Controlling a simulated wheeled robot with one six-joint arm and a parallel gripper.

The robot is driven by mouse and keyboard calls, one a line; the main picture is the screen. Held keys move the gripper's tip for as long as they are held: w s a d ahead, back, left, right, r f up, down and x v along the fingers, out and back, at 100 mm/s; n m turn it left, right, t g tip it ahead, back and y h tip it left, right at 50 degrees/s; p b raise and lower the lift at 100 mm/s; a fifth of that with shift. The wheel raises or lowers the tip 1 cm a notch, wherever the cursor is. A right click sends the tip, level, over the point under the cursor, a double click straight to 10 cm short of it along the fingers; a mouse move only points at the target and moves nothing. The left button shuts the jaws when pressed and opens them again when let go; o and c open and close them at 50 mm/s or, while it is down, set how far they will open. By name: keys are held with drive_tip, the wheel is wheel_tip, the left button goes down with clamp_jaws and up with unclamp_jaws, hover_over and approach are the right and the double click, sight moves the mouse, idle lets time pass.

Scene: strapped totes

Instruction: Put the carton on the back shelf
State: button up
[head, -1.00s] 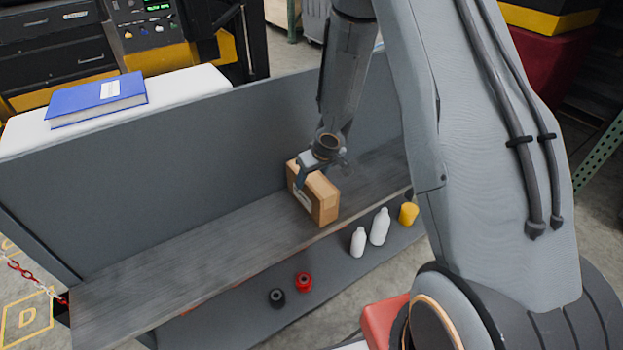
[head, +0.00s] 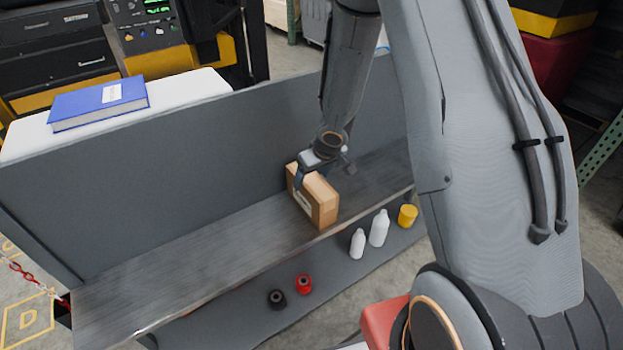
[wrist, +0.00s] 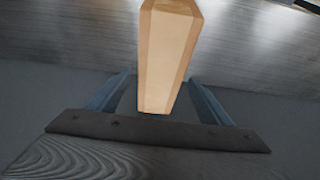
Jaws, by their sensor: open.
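The brown cardboard carton (head: 318,200) stands upright on the grey wood-look shelf (head: 200,255), close to the grey back panel. It also shows in the wrist view (wrist: 167,55), where its top narrows towards the jaws. My gripper (head: 312,180) is at the carton's far top end, in front of the panel. In the wrist view my gripper's two fingers (wrist: 167,100) are spread, one on each side of the carton, with gaps visible. The fingertips are partly hidden in the head view.
Below the shelf, a lower ledge holds white bottles (head: 379,228), a yellow cup (head: 407,215), a red roll (head: 304,284) and a black roll (head: 277,298). A blue binder (head: 98,103) lies on a white surface behind the panel. The shelf left of the carton is clear.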

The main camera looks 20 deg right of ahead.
drive_tip(key=s+d+r+m+h+p, duration=0.1)
drive_tip(key=s+d+r+p, duration=0.15)
drive_tip(key=r, duration=0.55)
drive_tip(key=s+d+r+h+p, duration=0.1)
drive_tip(key=s+r+p, duration=0.1)
drive_tip(key=s+r, duration=0.35)
drive_tip(key=s+a+r+m+g, duration=0.1)
drive_tip(key=s+r, duration=0.4)
drive_tip(key=s, duration=0.3)
drive_tip(key=s+a+r+m+g, duration=0.1)
drive_tip(key=s+a+r, duration=0.1)
drive_tip(key=s+r, duration=0.3)
drive_tip(key=s, duration=0.3)
drive_tip(key=shift+r+m+y, duration=0.15)
drive_tip(key=shift+m+y, duration=0.15)
drive_tip(key=shift+a, duration=0.1)
